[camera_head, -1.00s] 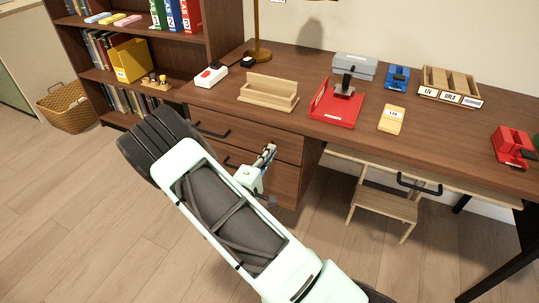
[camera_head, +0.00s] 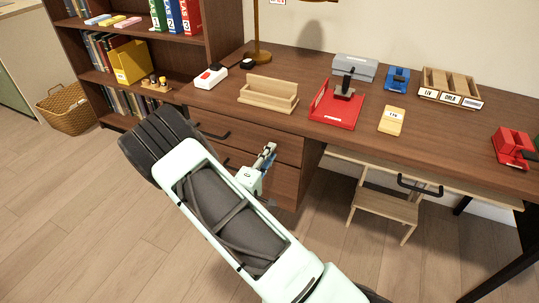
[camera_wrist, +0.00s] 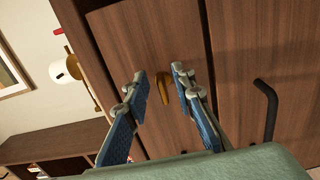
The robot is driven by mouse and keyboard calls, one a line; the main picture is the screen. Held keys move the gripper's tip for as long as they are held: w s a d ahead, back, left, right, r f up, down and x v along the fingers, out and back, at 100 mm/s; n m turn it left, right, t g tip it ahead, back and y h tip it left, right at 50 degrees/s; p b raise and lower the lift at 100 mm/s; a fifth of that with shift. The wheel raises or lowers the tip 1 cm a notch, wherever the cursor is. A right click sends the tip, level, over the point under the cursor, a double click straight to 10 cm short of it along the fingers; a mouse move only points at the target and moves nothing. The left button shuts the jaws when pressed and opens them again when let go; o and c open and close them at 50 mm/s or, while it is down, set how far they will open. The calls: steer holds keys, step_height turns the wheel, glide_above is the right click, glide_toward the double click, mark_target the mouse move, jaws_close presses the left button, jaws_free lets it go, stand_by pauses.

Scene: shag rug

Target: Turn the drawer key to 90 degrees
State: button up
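The brass key (camera_wrist: 163,88) sits on a brown wooden drawer front (camera_wrist: 140,40) in the wrist view. My gripper (camera_wrist: 160,74) is open, with its two blue-padded fingers pointing at that front. The key shows between the fingertips, nearer the right finger; I cannot tell whether either finger touches it. In the head view my gripper (camera_head: 268,156) is at the drawer unit (camera_head: 288,187) under the left part of the desk, and the key cannot be made out there.
A black bar handle (camera_wrist: 266,110) is on the neighbouring drawer front, right of my gripper in the wrist view. The desk top (camera_head: 225,105) overhangs the drawers. A wooden stool (camera_head: 388,205) stands under the desk to the right.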

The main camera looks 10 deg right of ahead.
steer(key=v, duration=1.2)
stand_by(0.3)
